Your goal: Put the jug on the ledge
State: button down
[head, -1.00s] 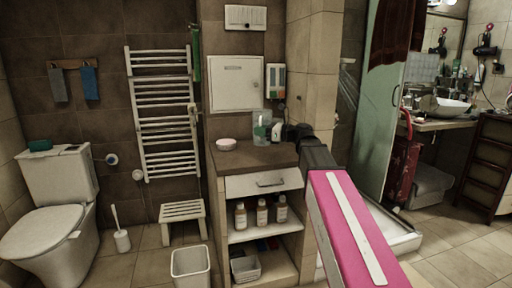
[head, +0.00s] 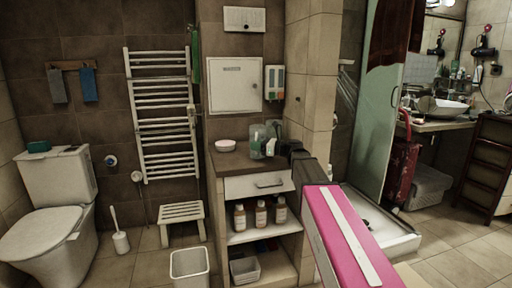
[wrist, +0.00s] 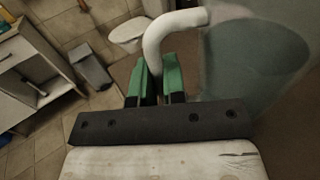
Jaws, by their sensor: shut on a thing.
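My gripper (wrist: 160,88) has green fingers shut on the white handle of the jug (wrist: 262,55) in the wrist view. The jug is a large, pale, see-through vessel to the right of the fingers, partly cut off by the picture's edge. In the head view the jug (head: 257,141) shows small and greenish at the end of my arm, over the right part of the dark cabinet top (head: 238,163). I cannot tell whether it touches that top. My gripper's fingers are too small to make out there. Which surface is the ledge is not clear.
A pink-white bowl (head: 225,145) sits on the cabinet top, left of the jug. A tiled wall edge (head: 308,90) rises close on the right. Several bottles (head: 260,214) stand on the shelf below. A bin (head: 190,263) and a stool (head: 181,213) are at the left.

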jog(key=shift+f, duration=0.1)
jog(key=c, duration=1.2)
grip_release()
